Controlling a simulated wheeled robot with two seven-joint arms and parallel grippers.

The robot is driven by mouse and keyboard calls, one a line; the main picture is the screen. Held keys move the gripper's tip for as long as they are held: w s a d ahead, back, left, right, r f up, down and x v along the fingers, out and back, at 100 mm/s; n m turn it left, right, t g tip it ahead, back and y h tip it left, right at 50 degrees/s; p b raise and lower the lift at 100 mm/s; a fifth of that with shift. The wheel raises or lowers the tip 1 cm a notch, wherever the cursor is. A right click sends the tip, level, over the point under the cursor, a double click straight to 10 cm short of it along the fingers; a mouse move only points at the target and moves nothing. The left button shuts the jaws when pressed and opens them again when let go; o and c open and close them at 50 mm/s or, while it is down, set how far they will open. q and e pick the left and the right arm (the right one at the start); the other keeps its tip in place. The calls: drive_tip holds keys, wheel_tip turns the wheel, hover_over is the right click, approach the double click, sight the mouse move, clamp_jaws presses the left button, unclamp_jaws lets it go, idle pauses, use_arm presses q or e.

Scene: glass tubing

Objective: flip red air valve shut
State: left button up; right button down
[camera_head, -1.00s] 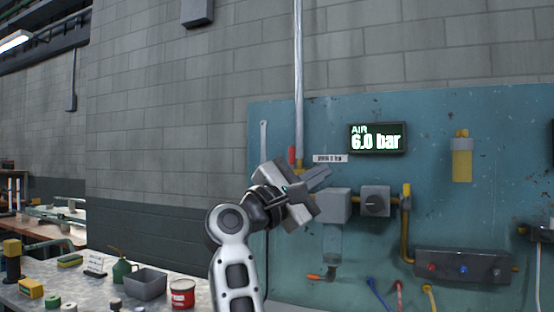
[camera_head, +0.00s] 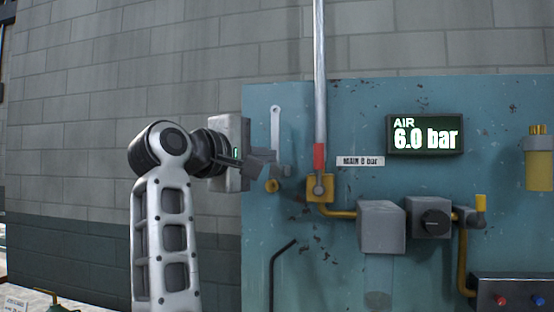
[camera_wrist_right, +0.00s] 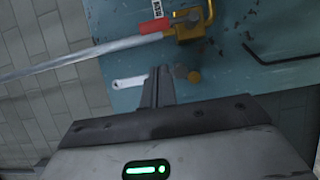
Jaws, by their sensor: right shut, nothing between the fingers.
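The red air valve's handle (camera_head: 319,157) stands upright in line with the grey vertical pipe, above its brass body (camera_head: 320,187) on the teal panel. In the right wrist view the red handle (camera_wrist_right: 152,25) lies along the pipe, beside the brass body (camera_wrist_right: 189,26). My right gripper (camera_head: 283,170) is left of the valve, apart from it in the picture, with its fingers pointing right. Its fingers (camera_wrist_right: 158,84) are together and empty in the right wrist view. My left gripper is not in view.
A lit display (camera_head: 425,135) reads AIR 6.0 bar. A wrench (camera_head: 275,130) hangs left of the valve, partly behind my gripper. A yellow pipe (camera_head: 342,213) leads right to a grey box (camera_head: 381,227) and a dark knob (camera_head: 435,221). A black hex key (camera_head: 279,262) is below.

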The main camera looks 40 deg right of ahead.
sight(319, 167)
use_arm(q)
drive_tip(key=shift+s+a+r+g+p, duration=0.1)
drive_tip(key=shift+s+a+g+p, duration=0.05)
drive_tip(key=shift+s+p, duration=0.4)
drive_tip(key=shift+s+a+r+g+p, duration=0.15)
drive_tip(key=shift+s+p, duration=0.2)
drive_tip(key=shift+p, duration=0.4)
use_arm(e)
drive_tip(key=s+x, duration=0.1)
drive_tip(key=x, duration=0.8)
drive_tip(key=shift+d, duration=0.5)
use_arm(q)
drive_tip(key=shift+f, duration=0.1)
use_arm(e)
drive_tip(key=shift+d+r, duration=0.1)
drive_tip(key=shift+r, duration=0.1)
